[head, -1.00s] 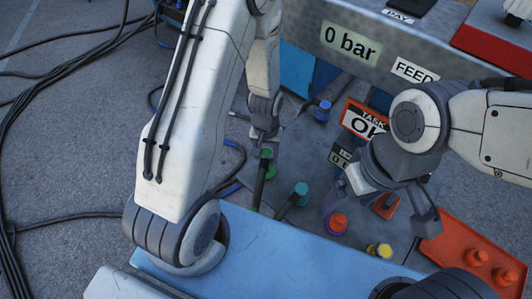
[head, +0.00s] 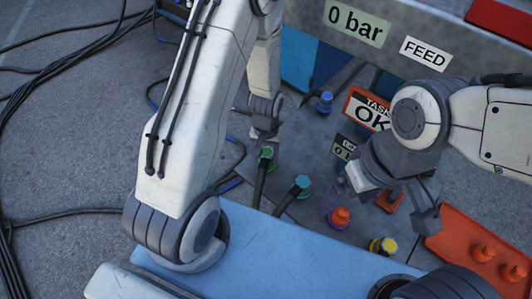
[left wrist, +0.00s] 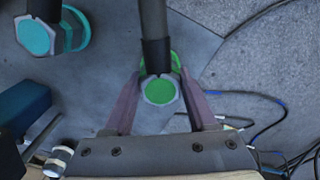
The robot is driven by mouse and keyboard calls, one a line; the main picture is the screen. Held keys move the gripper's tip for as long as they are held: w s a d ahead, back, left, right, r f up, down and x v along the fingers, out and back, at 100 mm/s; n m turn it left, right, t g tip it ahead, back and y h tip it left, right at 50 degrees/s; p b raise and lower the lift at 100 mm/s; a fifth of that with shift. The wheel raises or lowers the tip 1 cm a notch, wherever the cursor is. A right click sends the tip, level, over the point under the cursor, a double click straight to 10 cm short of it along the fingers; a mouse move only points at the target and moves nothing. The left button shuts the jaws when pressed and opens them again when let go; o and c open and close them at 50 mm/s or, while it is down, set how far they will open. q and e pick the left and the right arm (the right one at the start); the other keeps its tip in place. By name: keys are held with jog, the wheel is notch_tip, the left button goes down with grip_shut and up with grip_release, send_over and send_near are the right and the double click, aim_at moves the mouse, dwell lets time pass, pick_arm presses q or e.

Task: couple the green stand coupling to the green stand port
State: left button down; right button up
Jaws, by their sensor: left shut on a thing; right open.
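The green stand coupling (left wrist: 160,90) shows an octagonal grey rim and green face between my left gripper's fingers (left wrist: 163,112) in the left wrist view. A dark hose with a black collar runs up from it. In the head view the green part (head: 265,153) sits just below my left gripper (head: 265,132), which is shut on it. I cannot make out a separate green stand port; it may be hidden behind the coupling or gripper. My right gripper (head: 392,203) is open and empty, above the orange and yellow caps.
A teal-capped fitting (head: 302,184) stands right of the green one. A blue cap (head: 325,102), an orange cap (head: 339,217) and a yellow cap (head: 383,246) stand nearby. An orange tray (head: 450,235) lies at right. Dark cables (head: 75,70) lie on the floor at left.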

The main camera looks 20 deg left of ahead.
pick_arm(q)
jog(key=shift+f, duration=0.45)
jog(key=shift+c, duration=0.6)
grip_release()
notch_tip(320, 180, up, 10)
jog(key=shift+r+p, duration=0.25)
jog(key=shift+p, duration=0.2)
